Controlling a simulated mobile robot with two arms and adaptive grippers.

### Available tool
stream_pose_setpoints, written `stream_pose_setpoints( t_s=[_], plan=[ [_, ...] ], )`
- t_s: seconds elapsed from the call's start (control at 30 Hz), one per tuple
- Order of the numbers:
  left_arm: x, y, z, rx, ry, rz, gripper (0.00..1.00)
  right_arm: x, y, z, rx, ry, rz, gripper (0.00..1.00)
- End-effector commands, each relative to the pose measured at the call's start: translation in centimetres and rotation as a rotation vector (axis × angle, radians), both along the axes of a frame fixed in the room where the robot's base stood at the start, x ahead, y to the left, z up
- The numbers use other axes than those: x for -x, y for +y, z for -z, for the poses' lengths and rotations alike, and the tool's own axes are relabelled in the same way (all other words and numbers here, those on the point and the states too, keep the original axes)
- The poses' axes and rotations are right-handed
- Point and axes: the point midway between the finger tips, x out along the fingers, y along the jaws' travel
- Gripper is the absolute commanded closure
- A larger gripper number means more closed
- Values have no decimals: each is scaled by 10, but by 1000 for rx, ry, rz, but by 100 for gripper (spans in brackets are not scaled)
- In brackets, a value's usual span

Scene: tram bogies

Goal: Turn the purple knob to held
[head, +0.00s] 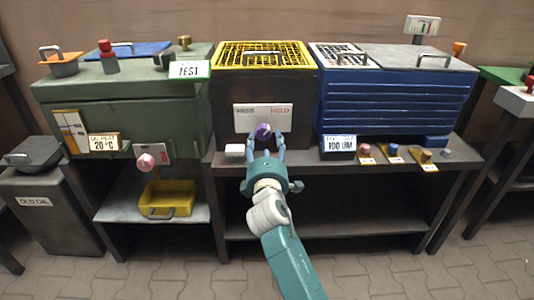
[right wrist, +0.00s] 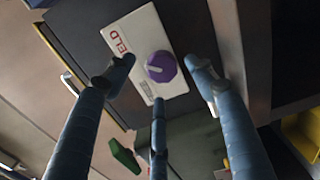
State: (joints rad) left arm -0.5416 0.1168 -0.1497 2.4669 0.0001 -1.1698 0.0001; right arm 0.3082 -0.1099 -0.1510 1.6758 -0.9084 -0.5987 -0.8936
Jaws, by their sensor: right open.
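The purple knob (head: 263,131) is on a white plate (head: 243,111) on the front of the dark box below the yellow grid. The plate has a dark word at left and the red word HELD at right. In the right wrist view the knob (right wrist: 161,66) shows between the fingers, with part of the red lettering beside it. A pale pointer mark on the knob is too small to read. My right gripper (head: 266,145) is open in front of the knob, its fingers on either side. I cannot tell whether they touch it. My left gripper is not in view.
A green tank (head: 120,115) with a pink knob (head: 146,161) stands at left, above a yellow bin (head: 167,199). A blue ribbed box (head: 395,100) stands at right. Several small knobs line the bench's front edge. A white block (head: 235,150) lies left of my gripper.

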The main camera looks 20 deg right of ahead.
Motion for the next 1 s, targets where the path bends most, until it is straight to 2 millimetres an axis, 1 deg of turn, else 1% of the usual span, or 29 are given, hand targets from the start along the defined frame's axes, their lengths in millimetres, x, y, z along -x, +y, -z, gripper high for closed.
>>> stream_pose_setpoints(
  t_s=[0.03, 0.1, 0.2, 0.3, 0.47, 0.83, 0.87, 0.93, 0.97, 1.0],
  plan=[
    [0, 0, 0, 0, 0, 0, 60, 12, 3, 1, -1, 1, 0, 45],
    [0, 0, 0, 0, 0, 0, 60, 25, 6, 0, -2, -1, 1, 45],
    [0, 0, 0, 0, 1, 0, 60, 39, 10, 1, -1, 1, 2, 45],
    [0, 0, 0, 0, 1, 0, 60, 49, 12, 0, 0, 0, 3, 45],
    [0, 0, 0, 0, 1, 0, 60, 54, 14, -1, 0, -1, 3, 45],
    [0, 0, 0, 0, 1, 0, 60, 54, 13, 0, -2, 0, 3, 45],
    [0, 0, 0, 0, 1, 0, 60, 55, 13, 2, -10, 2, 4, 45],
    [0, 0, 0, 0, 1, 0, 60, 62, 8, 13, -57, 16, 7, 45],
    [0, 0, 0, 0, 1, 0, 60, 67, 6, 20, -94, 25, 10, 45],
    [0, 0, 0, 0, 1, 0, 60, 77, 1, 34, -161, 43, 14, 45]
  ],
)
